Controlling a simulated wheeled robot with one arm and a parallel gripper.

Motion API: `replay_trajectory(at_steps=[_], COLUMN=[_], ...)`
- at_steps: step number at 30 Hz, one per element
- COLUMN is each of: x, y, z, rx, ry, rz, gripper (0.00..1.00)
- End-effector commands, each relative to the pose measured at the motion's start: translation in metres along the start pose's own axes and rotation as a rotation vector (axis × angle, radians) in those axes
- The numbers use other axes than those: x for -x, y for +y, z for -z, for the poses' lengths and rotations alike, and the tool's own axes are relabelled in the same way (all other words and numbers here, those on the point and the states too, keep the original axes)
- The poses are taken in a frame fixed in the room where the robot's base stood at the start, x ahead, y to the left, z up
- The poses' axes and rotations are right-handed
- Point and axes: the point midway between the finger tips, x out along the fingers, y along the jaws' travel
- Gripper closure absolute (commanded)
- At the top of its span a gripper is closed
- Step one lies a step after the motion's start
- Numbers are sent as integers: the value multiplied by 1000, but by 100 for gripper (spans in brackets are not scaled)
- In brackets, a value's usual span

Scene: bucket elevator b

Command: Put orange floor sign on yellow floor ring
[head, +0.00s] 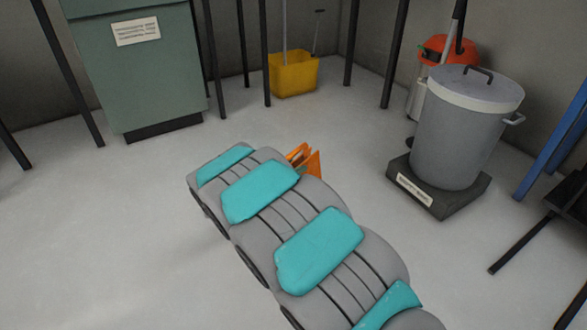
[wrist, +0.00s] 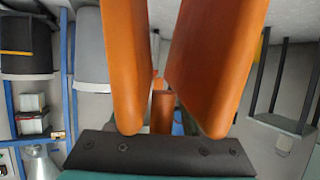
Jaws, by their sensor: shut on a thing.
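No yellow floor ring shows in either view.
A grey bin (head: 455,140) with a lid stands on a dark base (head: 440,200) at right, with an orange-topped machine (head: 447,48) behind. A yellow bucket (head: 293,75) and green cabinet (head: 140,70) stand at the back among dark posts. Pale floor lies open at left.

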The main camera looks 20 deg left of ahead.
Motion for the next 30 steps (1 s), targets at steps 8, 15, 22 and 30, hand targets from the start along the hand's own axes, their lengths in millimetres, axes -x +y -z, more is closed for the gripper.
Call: replay_trajectory(at_steps=[8,15,22,30], x=[0,0,0,11], y=[0,0,0,0], z=[1,0,-1,2], rx=[-1,-1,-1,-1], ry=[2,1,1,2], rz=[0,-1,-1,1], gripper=[100,31,22,22])
